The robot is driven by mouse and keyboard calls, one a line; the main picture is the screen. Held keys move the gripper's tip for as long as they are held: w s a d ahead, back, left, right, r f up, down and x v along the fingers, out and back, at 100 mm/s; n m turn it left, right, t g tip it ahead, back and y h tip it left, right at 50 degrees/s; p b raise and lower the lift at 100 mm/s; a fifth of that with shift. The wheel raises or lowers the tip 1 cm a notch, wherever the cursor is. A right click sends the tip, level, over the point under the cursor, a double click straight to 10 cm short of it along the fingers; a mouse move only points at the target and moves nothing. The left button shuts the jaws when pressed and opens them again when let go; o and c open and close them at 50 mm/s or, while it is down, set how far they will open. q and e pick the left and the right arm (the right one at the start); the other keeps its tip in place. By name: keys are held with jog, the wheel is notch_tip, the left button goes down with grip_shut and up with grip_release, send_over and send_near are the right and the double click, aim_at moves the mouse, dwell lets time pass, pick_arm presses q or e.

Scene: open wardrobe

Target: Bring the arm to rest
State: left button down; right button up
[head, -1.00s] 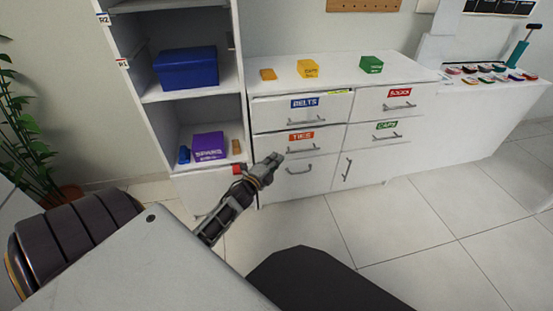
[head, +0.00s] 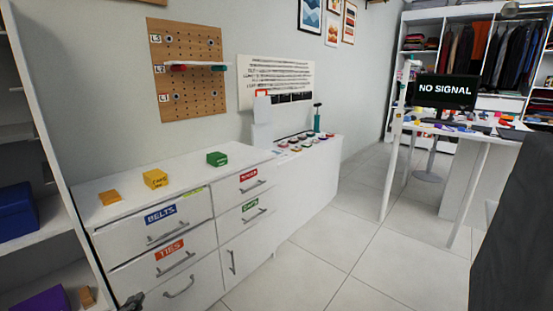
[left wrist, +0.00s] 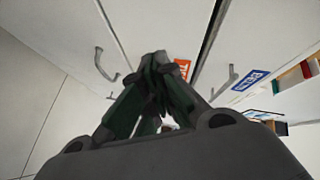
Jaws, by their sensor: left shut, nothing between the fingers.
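My left gripper (head: 133,301) shows only as a small tip at the bottom edge of the head view, in front of the drawer unit (head: 185,232). In the left wrist view my left gripper (left wrist: 155,62) has its fingers together, with nothing seen between them. Beyond the fingers are the drawer fronts, with the orange TIES label (left wrist: 183,69) partly behind the fingertips and the blue BELTS label (left wrist: 251,80) to the right. The rest of my left arm is out of the head view. My right gripper is not in view.
Yellow boxes (head: 155,179) and a green box (head: 217,158) stand on the unit's top. An open shelf (head: 50,238) with a blue box (head: 16,211) is at left. A white table (head: 478,136) stands at right. The tiled floor (head: 345,262) between is clear.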

pick_arm(q)
jog(key=s+d+f+n+g+h, duration=0.1)
jog(key=s+d+n+g+h, duration=0.15)
jog(key=s+d, duration=0.45)
jog(key=s+d+f+n+g+h, duration=0.1)
jog(key=s+d+n+g+h, duration=0.2)
jog(key=d, duration=0.9)
jog(key=s+d+f+n+g+h, duration=0.1)
jog(key=s+d+n+g, duration=0.2)
jog(key=s+d, duration=0.45)
jog(key=s+d+f+g+p, duration=0.1)
jog(key=s+d+f+g, duration=0.1)
jog(key=s+d+f, duration=0.2)
jog(key=s+d, duration=0.2)
jog(key=s, duration=0.1)
jog(key=shift+f, duration=0.2)
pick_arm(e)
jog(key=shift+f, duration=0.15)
pick_arm(q)
jog(key=shift+f+n+p, duration=0.1)
jog(key=shift+n+p, duration=0.15)
jog(key=shift+p, duration=0.05)
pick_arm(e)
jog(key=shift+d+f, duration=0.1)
